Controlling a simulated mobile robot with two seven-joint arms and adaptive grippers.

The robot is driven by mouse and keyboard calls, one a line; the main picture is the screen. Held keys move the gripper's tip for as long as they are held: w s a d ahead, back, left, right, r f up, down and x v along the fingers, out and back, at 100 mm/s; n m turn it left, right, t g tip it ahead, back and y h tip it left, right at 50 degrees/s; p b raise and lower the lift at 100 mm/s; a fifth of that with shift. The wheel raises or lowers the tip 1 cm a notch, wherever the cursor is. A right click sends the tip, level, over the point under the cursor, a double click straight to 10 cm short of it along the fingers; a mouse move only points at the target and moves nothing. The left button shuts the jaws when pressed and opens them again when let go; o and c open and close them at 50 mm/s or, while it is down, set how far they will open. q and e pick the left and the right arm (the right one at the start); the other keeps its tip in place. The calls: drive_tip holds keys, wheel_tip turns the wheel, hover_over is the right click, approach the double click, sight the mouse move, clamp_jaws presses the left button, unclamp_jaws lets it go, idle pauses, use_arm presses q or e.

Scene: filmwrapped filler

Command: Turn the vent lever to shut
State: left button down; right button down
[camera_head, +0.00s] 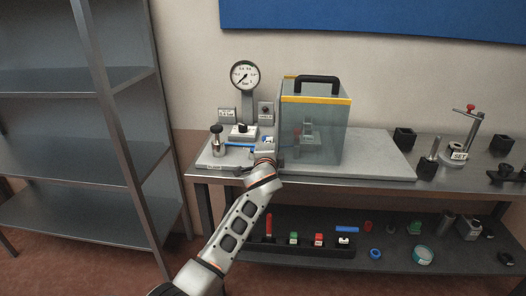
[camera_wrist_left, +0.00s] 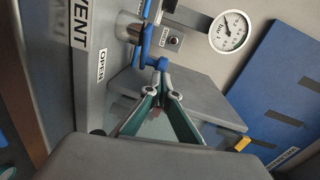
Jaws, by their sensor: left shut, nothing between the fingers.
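The blue vent lever (camera_wrist_left: 147,48) is in the left wrist view, beside the plate lettered VENT (camera_wrist_left: 78,28) and the OPEN label (camera_wrist_left: 102,64). Blue also shows on the bench in the head view, small and partly hidden by my arm. My left gripper (camera_wrist_left: 168,88) is shut and empty. Its fingertips are close to the lever's near end; I cannot tell whether they touch. In the head view the left gripper (camera_head: 262,156) is at the bench's front, left of the clear box, its fingers mostly hidden by the wrist. My right gripper is not in view.
A pressure gauge (camera_head: 245,76) stands behind the fittings. The clear box (camera_head: 330,125) with a black handle stands just right of my left gripper. A stand marked SET (camera_head: 458,153) is farther right. Coloured small parts lie on the lower shelf (camera_head: 400,262). Grey shelving (camera_head: 70,80) is at left.

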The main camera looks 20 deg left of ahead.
use_arm(q)
drive_tip(key=shift+w, duration=0.1)
idle(0.4)
drive_tip(key=v, duration=1.2)
drive_tip(key=shift+d, duration=0.1)
